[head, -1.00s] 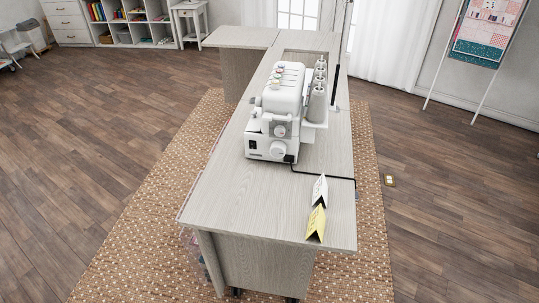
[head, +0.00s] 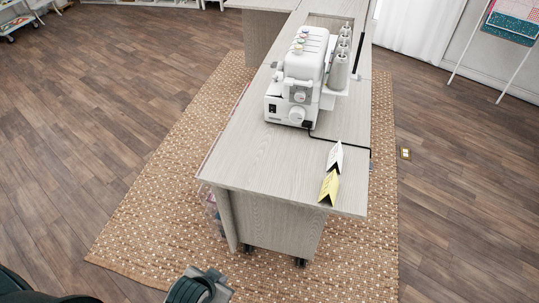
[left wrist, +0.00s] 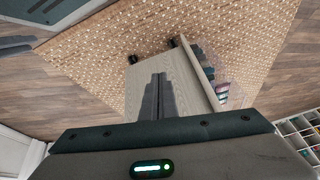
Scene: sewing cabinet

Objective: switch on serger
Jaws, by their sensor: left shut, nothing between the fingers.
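The white serger (head: 295,88) stands on the pale wood cabinet top (head: 262,160), with several grey thread cones (head: 339,62) on its right side. A small dark switch (head: 272,107) shows low on the end of the serger that faces me. My left gripper (head: 212,281) is at the bottom of the head view, in front of the cabinet's near end and well apart from the serger. In the left wrist view its fingers (left wrist: 157,98) are together and empty, with the cabinet's end panel beyond them.
A white folded card (head: 334,157) and a yellow folded card (head: 329,187) stand near the cabinet top's right edge. A black cord (head: 340,141) runs from the serger to that edge. The cabinet stands on a patterned rug (head: 150,215). The wood floor (head: 105,115) to the left is clear.

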